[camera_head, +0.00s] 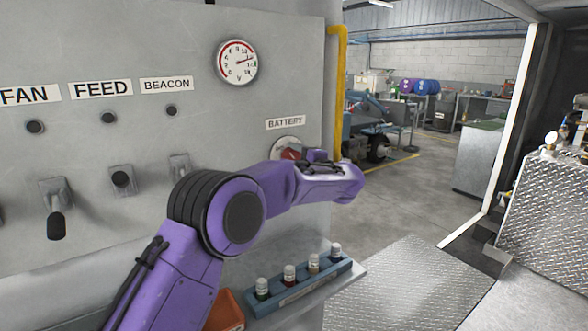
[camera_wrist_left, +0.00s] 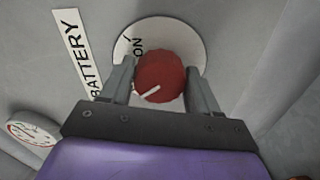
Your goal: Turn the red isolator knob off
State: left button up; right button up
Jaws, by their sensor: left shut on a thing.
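The red isolator knob (camera_wrist_left: 160,77) sits on a round white plate under the BATTERY label (camera_head: 285,123). In the left wrist view the plate reads "ON" and the knob has a white pointer line, slanted relative to that word. My left gripper (camera_wrist_left: 162,84) has one finger on each side of the knob and is shut on it. In the head view a bit of the red knob (camera_head: 290,154) shows above my purple left arm, which hides the rest and the gripper's fingers. My right gripper is not in view.
A voltage gauge (camera_head: 237,62) is above the knob. FAN, FEED and BEACON switches (camera_head: 121,180) are to the left. A blue rack (camera_head: 300,283) with several small bottles stands on a ledge below my arm. A yellow pipe (camera_head: 341,90) runs along the panel's right edge.

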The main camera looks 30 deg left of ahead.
pick_arm(q)
jog(key=shift+f+n+b, duration=0.15)
jog(key=shift+n+b, duration=0.6)
jog(key=shift+n, duration=0.15)
jog(key=shift+r, duration=0.35)
jog(key=shift+c, duration=0.2)
jog(key=o, duration=0.9)
jog(key=shift+c, duration=0.2)
jog(key=shift+o, duration=0.8)
jog(key=shift+w+d+f, duration=0.1)
jog(key=shift+w+f, duration=0.1)
jog(key=shift+w, duration=0.2)
jog(key=shift+s, duration=0.15)
jog(key=b+v, duration=0.2)
jog(key=v, duration=0.8)
jog(key=shift+d+b, duration=0.25)
jog(key=shift+b, duration=0.05)
